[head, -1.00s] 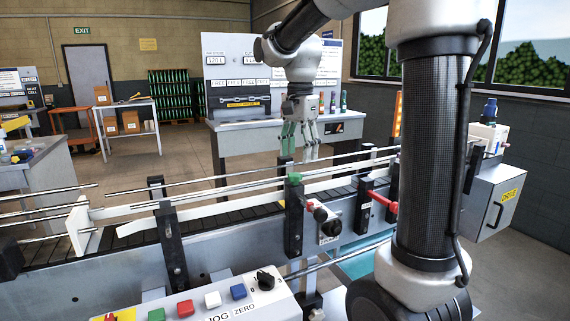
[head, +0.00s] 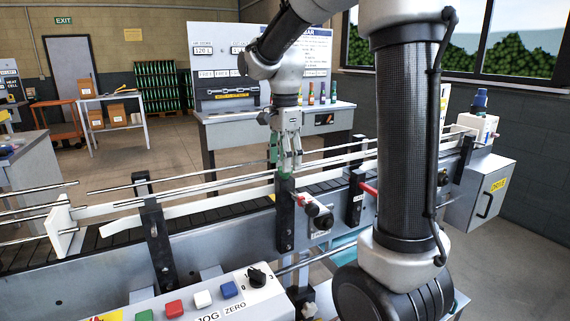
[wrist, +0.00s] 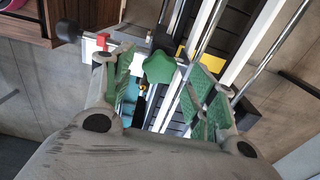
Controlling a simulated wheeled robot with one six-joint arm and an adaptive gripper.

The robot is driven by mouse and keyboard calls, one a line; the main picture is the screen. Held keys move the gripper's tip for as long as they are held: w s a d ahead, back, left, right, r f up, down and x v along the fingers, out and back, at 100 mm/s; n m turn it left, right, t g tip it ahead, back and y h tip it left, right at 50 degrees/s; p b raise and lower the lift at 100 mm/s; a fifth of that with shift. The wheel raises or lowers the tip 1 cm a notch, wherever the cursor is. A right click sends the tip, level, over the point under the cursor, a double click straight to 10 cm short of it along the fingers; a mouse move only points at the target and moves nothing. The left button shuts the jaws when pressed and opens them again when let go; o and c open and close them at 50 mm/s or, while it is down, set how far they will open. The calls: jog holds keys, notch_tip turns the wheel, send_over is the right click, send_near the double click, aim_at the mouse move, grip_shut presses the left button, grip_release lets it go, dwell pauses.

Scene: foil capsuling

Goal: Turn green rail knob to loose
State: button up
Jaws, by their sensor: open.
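The green rail knob (head: 286,177) sits on top of a black post at the near side of the conveyor. In the wrist view the lobed green knob (wrist: 160,67) lies between my two green-padded fingers, with a gap on each side. My gripper (head: 286,163) is open and points down just over the knob in the head view. It holds nothing. Whether the fingertips reach down to the knob's level is hard to tell. The knob's pointer or marking cannot be made out.
The conveyor (head: 105,251) with steel guide rails runs beneath my gripper. A control box (head: 200,301) with coloured buttons is in front.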

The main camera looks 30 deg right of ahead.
jog(key=shift+f, duration=0.8)
jog(key=c, duration=1)
jog(key=shift+c, duration=0.2)
